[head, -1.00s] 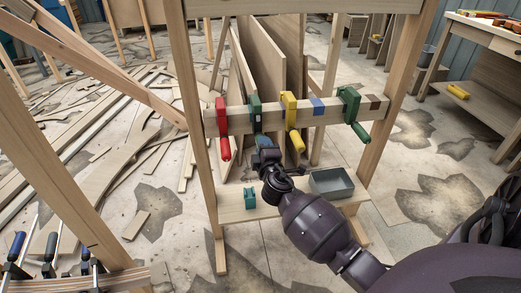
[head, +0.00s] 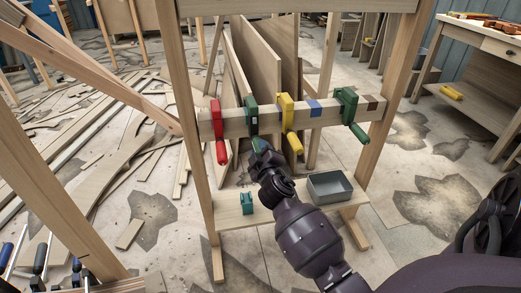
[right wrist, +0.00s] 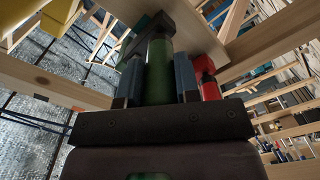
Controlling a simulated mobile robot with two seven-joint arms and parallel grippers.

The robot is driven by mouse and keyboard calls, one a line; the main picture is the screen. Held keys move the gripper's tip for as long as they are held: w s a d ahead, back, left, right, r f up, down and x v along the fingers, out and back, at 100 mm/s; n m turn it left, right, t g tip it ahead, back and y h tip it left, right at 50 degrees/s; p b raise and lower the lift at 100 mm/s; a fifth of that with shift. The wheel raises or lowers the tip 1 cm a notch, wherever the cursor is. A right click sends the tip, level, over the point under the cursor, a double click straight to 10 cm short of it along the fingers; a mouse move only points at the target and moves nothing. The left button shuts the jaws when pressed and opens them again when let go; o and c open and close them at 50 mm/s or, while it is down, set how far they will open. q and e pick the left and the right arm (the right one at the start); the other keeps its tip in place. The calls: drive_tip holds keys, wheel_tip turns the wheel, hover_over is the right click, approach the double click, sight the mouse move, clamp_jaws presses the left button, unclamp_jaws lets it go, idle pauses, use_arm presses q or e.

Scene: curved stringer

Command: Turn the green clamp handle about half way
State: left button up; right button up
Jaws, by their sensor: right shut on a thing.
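The green clamp (head: 251,117) with the handle in my grip hangs on the wooden rail between a red clamp (head: 217,120) and a yellow clamp (head: 287,113). Its green handle (right wrist: 160,70) stands between my two blue-grey fingers in the right wrist view. My right gripper (head: 262,152) is shut on this handle, just below the rail; in the head view the gripper hides most of the handle. A second green clamp (head: 346,104) sits farther right on the rail, apart from the gripper. My left gripper is out of view.
The rail (head: 330,113) runs between two wooden posts. Plywood sheets (head: 264,60) lean behind the rail. The red clamp is close beside my fingers in the wrist view.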

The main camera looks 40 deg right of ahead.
drive_tip(key=o, duration=0.9)
drive_tip(key=shift+s+a, duration=0.25)
drive_tip(key=shift+s, duration=0.2)
drive_tip(key=v, duration=0.9)
drive_tip(key=shift+s+a, duration=0.25)
drive_tip(key=shift+s, duration=0.05)
drive_tip(key=shift+s, duration=0.15)
